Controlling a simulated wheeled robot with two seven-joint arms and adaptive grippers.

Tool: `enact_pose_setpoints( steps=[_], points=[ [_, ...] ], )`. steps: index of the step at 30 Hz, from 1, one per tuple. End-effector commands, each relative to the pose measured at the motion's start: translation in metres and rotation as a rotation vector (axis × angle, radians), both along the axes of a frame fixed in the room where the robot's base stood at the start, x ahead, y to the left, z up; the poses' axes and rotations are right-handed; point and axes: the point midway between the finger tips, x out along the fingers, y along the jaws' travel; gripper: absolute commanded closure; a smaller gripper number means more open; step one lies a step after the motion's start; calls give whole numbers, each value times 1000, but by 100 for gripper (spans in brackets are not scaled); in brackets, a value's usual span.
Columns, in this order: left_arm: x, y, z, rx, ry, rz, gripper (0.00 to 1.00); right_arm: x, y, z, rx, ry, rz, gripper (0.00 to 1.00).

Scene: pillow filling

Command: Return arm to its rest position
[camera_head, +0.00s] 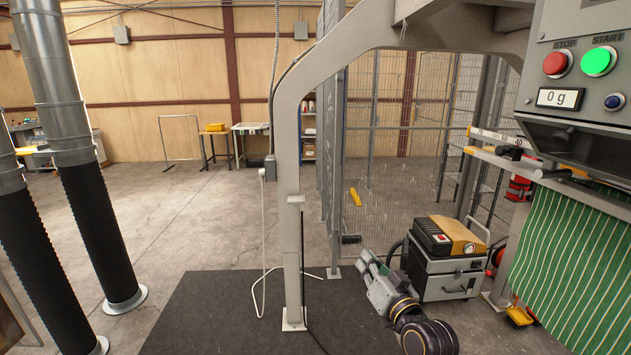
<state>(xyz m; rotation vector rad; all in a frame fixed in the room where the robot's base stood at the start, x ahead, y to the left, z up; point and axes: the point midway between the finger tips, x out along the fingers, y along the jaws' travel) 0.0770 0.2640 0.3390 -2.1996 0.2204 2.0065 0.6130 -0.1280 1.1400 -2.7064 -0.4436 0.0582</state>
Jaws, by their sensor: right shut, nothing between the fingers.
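My right gripper (369,264) is at the lower middle right, with the arm coming up from the bottom edge. Its fingers are shut with nothing seen between them, and they point up and to the left, away from me. It is apart from the filling machine (545,90) at the upper right. That machine has a red STOP button (556,64), a green START button (599,61) and a display (558,98) reading 0 g. My left gripper is not in view.
A grey toolbox-like unit (440,278) stands just right of my right gripper. A grey frame post (290,220) rises to its left from a dark mat (215,315). Green striped fabric (575,265) hangs at the right. Large pipes (60,110) stand at the left.

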Motion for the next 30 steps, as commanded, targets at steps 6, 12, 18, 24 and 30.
enact_pose_setpoints(
  steps=[6,12,18,24,30],
  points=[
    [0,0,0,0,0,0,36,-35,-8,-75,-149,219,18,100],
    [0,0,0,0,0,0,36,-77,-21,-138,-280,422,37,100],
    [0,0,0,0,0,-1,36,-130,-39,-191,-403,629,54,100],
    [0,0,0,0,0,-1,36,-189,-60,-233,-517,831,71,100],
    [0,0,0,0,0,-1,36,-229,-74,-253,-585,963,83,100]
  ],
)
